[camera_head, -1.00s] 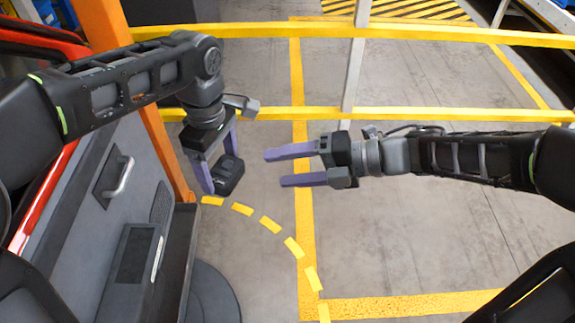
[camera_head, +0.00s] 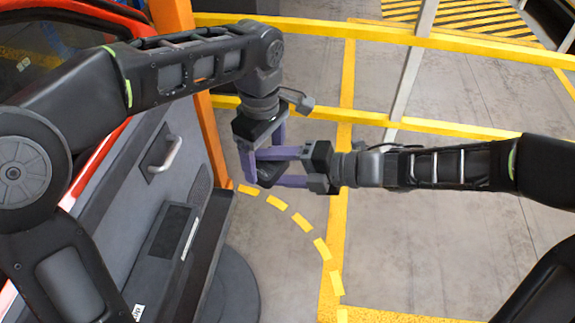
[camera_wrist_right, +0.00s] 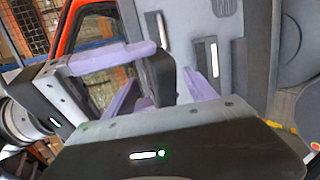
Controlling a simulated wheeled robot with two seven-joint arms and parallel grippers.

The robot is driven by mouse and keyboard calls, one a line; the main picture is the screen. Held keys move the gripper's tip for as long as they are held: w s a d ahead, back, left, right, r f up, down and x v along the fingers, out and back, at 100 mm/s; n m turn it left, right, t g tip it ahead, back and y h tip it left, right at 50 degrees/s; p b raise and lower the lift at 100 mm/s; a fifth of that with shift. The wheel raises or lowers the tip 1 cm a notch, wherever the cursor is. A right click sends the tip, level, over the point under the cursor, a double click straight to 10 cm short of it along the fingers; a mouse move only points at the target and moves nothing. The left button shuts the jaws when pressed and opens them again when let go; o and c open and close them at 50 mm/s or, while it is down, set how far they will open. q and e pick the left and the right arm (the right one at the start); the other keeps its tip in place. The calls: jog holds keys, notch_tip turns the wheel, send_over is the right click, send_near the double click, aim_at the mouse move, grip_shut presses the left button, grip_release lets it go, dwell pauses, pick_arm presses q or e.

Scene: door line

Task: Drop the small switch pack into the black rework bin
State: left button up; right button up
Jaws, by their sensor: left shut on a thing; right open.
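The small switch pack (camera_head: 272,173) is a small black block. My left gripper (camera_head: 261,172) points down and is shut on it, holding it in the air beside the car door. My right gripper (camera_head: 263,168) comes from the right with its fingers open, one above and one below the pack in the head view. In the right wrist view the dark pack (camera_wrist_right: 160,76) shows between the right gripper's purple fingers (camera_wrist_right: 180,72). Whether those fingers touch it, I cannot tell. No black rework bin can be clearly made out.
The grey car door panel (camera_head: 165,215) with its handle stands at the left, by an orange post (camera_head: 205,130). Yellow rails (camera_head: 440,42) cross behind the grippers. A dark box (camera_head: 240,7) is partly visible behind them.

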jog(key=shift+c, duration=0.2)
jog(key=shift+r, duration=0.1)
jog(key=c, duration=1.3)
pick_arm(q)
jog(key=o, duration=2.1)
pick_arm(e)
grip_shut()
